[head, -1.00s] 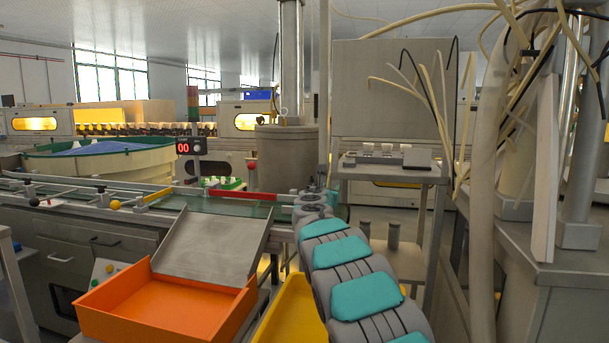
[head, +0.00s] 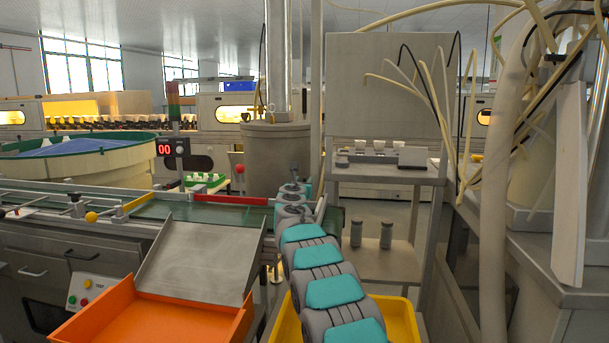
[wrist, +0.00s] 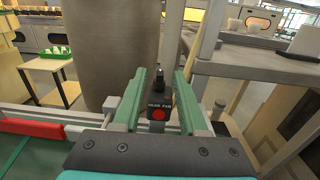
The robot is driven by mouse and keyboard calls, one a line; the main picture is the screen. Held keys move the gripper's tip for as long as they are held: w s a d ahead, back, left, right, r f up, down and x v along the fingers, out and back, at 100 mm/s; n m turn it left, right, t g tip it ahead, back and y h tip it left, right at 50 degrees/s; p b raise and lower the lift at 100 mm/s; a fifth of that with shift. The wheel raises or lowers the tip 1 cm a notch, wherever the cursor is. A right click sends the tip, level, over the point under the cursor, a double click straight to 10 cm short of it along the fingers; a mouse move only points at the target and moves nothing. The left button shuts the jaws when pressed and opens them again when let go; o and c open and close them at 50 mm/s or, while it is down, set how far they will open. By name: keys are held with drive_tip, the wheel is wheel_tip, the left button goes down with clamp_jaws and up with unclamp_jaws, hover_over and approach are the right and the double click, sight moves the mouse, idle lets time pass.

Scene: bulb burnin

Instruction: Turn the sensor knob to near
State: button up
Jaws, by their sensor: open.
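The sensor (wrist: 158,104) is a small black box with "NEAR FAR" lettering and a red round spot on its front, in the middle of the wrist view. A small black knob (wrist: 158,75) stands up on top of it; which way it is set is too small to tell. My gripper (wrist: 163,77) is open, its two green fingers on either side of the sensor, with a visible gap to each side. In the head view my gripper (head: 293,178) is at the far end of my teal and grey arm, over the conveyor's right end; the sensor cannot be made out there.
The green conveyor (head: 225,213) has a red rail (head: 230,200). A large grey cylinder (head: 275,160) stands behind my gripper. A steel chute (head: 200,260) leads to an orange tray (head: 150,318); a yellow bin (head: 402,318) is beneath my arm. A metal shelf (head: 385,175) stands right.

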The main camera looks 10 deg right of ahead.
drive_tip(key=shift+w+d+r+p, duration=0.15)
drive_tip(key=shift+w+r+p, duration=0.05)
drive_tip(key=shift+w+p, duration=0.5)
drive_tip(key=shift+w+d+f+p, duration=0.15)
drive_tip(key=shift+w+d+p, duration=0.05)
drive_tip(key=shift+w+p, duration=0.45)
clamp_jaws()
